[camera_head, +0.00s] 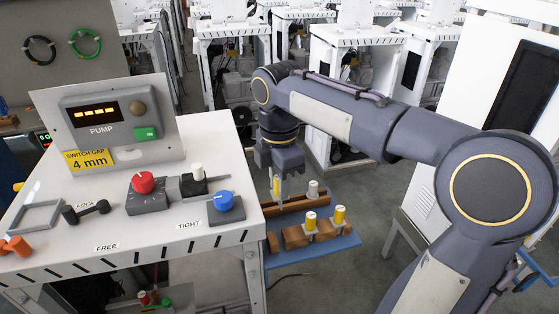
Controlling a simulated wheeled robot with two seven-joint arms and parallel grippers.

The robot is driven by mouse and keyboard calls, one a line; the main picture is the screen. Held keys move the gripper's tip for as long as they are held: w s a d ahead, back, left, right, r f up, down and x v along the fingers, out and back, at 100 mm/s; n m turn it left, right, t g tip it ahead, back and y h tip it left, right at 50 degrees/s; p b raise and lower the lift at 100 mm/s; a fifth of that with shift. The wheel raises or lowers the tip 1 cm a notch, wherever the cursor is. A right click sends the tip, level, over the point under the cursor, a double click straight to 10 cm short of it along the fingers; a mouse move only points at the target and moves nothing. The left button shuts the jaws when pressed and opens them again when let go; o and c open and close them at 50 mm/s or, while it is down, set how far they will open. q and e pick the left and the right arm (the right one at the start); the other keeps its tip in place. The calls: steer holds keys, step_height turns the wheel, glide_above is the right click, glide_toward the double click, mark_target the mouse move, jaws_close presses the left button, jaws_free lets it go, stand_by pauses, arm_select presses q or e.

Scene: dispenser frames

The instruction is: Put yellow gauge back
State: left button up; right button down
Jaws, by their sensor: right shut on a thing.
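My right gripper (280,178) points down over the wooden rack on the blue shelf, right of the pump table. It is shut on a slim yellow gauge (276,186), of which only a small part shows beside the fingers. The gauge's lower end is close to the wooden rack (290,204); I cannot tell whether it touches or is seated. Two yellow-and-white pieces (310,221) (339,216) stand upright nearer the front, and a pale grey piece (313,190) stands at the back. My left gripper is not in view.
The white table (90,235) holds a pump box (105,120), a red knob (144,182), a blue knob (223,200) and a small block with a white-capped lever (197,174). The blue shelf (345,243) has a clear front edge. White cabinets stand behind.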

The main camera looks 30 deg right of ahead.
steer(key=shift+s+f, duration=0.2)
steer(key=shift+f, duration=0.95)
steer(key=shift+r, duration=0.1)
steer(key=shift+f+b, duration=1.65)
steer(key=shift+f, duration=1)
steer(key=shift+p, duration=0.55)
steer(key=shift+f+b, duration=0.7)
steer(key=shift+f, duration=0.3)
